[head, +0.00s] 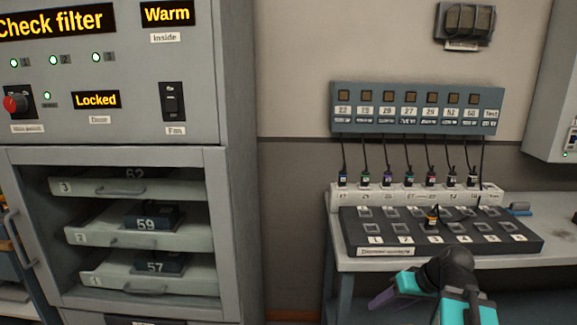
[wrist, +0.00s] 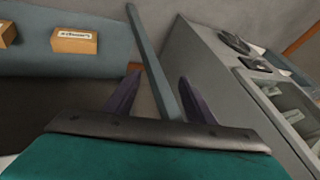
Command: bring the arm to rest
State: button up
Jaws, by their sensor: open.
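My arm (head: 455,285), teal and black, reaches in from the bottom right of the head view, in front of the bench. My gripper (wrist: 159,85) shows two purple fingers spread apart in the wrist view, with nothing held between them. A grey-blue post (wrist: 155,60) passes behind the gap between the fingers; I cannot tell how far off it is. In the head view a purple finger (head: 384,299) points down and left, below the bench's front edge.
A bench (head: 390,263) carries a black numbered pad board (head: 395,246) and a white socket strip (head: 400,196) with several plugged cables. A grey cabinet (head: 232,200) with numbered trays stands left. In the wrist view, labelled boxes (wrist: 75,41) lie upper left. Floor between cabinet and bench looks clear.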

jog(key=s+a+f+g+p, duration=0.2)
jog(key=s+a+f, duration=0.2)
jog(key=f, duration=0.4)
jog(key=s+a+f+g+p, duration=0.25)
jog(key=s+a+f, duration=0.2)
jog(key=f, duration=0.25)
jog(key=s+a+f+g+p, duration=0.2)
jog(key=s+a+f, duration=0.25)
jog(key=f, duration=0.35)
jog(key=s+d+f+g+h+p, duration=0.1)
jog(key=s+f+h+p, duration=0.1)
jog(key=s+f, duration=0.4)
jog(key=s+d+f+m+g+h+p, duration=0.1)
jog(key=s+d+f+g+h+p, duration=0.1)
jog(key=s+f, duration=0.5)
jog(key=s, duration=0.4)
jog(key=shift+s+f+h, duration=0.25)
jog(key=shift+s+h, duration=0.15)
jog(key=c, duration=0.5)
jog(key=shift+o, duration=0.2)
